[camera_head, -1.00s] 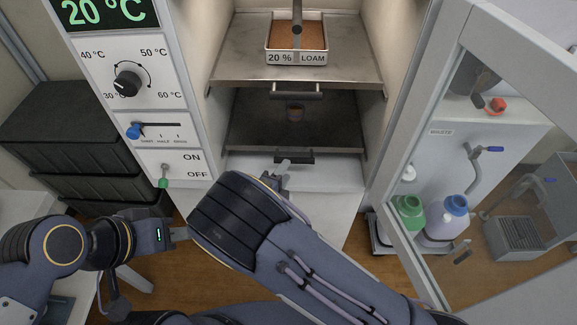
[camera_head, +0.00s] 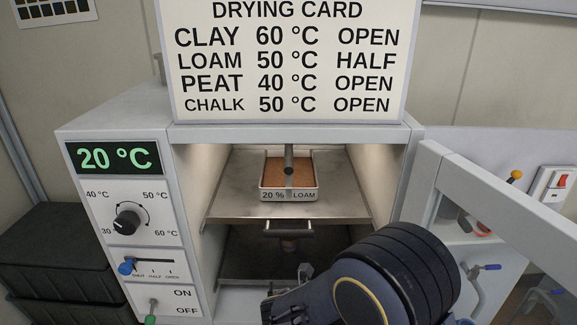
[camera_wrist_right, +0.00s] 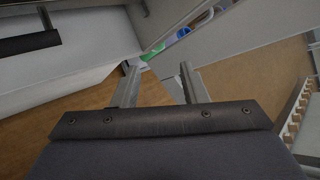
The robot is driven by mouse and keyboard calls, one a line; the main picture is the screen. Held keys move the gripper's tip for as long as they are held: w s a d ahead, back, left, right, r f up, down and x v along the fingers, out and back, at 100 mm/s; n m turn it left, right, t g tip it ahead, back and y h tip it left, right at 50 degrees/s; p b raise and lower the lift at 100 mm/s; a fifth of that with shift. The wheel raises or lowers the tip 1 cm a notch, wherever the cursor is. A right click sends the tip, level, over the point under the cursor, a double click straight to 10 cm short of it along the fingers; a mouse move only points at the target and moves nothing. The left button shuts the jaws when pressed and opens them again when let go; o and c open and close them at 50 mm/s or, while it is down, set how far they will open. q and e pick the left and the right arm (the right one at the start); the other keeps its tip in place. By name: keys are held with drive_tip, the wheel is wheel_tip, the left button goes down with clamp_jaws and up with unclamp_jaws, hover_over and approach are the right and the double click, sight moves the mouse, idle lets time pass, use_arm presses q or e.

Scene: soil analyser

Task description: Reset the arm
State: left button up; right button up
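My right arm (camera_head: 400,265) rises from the lower right in the head view, in front of the drying oven's lower shelf. In the right wrist view my right gripper (camera_wrist_right: 158,80) has its two fingers apart with nothing between them. Floor and a cabinet edge show beyond them. My left arm and gripper are not in view.
The open oven holds a tray of loam (camera_head: 288,193) on its upper shelf. The display (camera_head: 118,157) reads 20 °C; a knob (camera_head: 128,221), vent slider (camera_head: 127,267) and switch (camera_head: 151,311) sit below. A drying card (camera_head: 290,60) stands on top. The glass door (camera_head: 490,205) stands open at right.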

drive_tip(key=s+d+r+m+g+y+p, duration=0.1)
drive_tip(key=s+d+r+m+g+y, duration=0.2)
drive_tip(key=s+d+r+m, duration=0.45)
drive_tip(key=s+d+r+m+g+y+p, duration=0.2)
drive_tip(key=s+m+y, duration=0.25)
drive_tip(key=m, duration=0.65)
drive_tip(key=s+r+m+t+y+p, duration=0.2)
drive_tip(key=s+r+m, duration=0.7)
drive_tip(key=m, duration=0.9)
drive_tip(key=shift+s+a+t+y+p, duration=0.3)
drive_tip(key=shift+s+t+y+p, duration=0.15)
drive_tip(key=shift+t+y, duration=0.8)
